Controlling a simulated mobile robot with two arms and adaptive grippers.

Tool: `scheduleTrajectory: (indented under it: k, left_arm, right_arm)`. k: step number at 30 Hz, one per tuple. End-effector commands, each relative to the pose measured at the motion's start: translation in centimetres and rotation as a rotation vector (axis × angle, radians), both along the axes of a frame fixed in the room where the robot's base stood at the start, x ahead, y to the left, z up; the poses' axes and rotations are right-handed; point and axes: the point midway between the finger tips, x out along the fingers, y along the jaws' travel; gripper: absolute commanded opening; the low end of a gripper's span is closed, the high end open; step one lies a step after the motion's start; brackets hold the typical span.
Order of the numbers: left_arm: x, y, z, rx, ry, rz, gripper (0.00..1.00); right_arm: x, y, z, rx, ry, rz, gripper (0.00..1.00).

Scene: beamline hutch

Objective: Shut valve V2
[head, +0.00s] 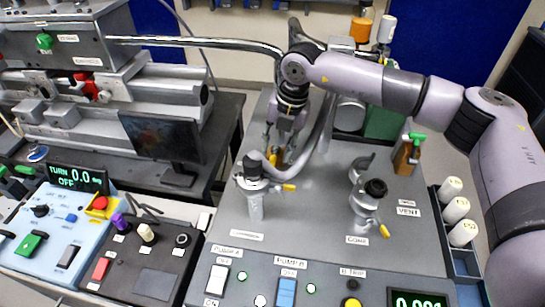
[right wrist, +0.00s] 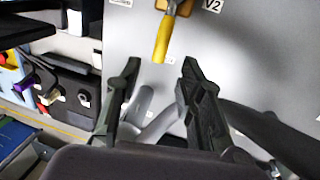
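Valve V2 shows in the right wrist view as a yellow lever (right wrist: 162,40) on a brass-coloured body at the top edge, beside the V2 label (right wrist: 212,5). The lever points down the picture, towards the gripper. My right gripper (right wrist: 160,66) is open, with its two dark fingers apart on either side of the lever's free end. Nothing is held between them. In the head view my right gripper (head: 279,148) is over the back of the grey panel and hides much of the valve there. My left gripper is not in view.
The grey panel (head: 320,215) carries a valve with a yellow handle (head: 289,187) nearer me, and another yellow handle (head: 384,231) at the right. A curved metal pipe (head: 318,135) runs close to the gripper. A green-topped valve (head: 417,138) stands at the right.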

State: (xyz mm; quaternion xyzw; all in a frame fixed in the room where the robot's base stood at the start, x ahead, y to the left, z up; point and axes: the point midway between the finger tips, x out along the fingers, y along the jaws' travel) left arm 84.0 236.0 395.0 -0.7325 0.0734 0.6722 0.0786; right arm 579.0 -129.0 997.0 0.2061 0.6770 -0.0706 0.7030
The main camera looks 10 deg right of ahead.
Motion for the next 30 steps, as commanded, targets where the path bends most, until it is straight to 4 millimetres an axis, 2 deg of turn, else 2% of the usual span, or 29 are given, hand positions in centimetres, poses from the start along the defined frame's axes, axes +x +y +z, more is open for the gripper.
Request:
scheduleTrajectory:
  k: [6,12,22,30]
  left_arm:
    - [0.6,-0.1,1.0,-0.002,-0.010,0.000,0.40]
    - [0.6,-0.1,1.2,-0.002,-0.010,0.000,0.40]
    - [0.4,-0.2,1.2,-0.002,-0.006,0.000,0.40]
    - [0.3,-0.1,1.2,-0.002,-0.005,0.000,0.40]
  right_arm:
    - [0.2,0.8,-3.8,0.000,0.003,0.001,0.35]
    - [0.4,1.0,-5.6,0.001,0.001,-0.001,0.35]
    - [0.5,1.1,-5.9,0.001,0.000,0.000,0.35]
    - [0.5,1.1,-5.8,0.001,0.000,0.000,0.17]
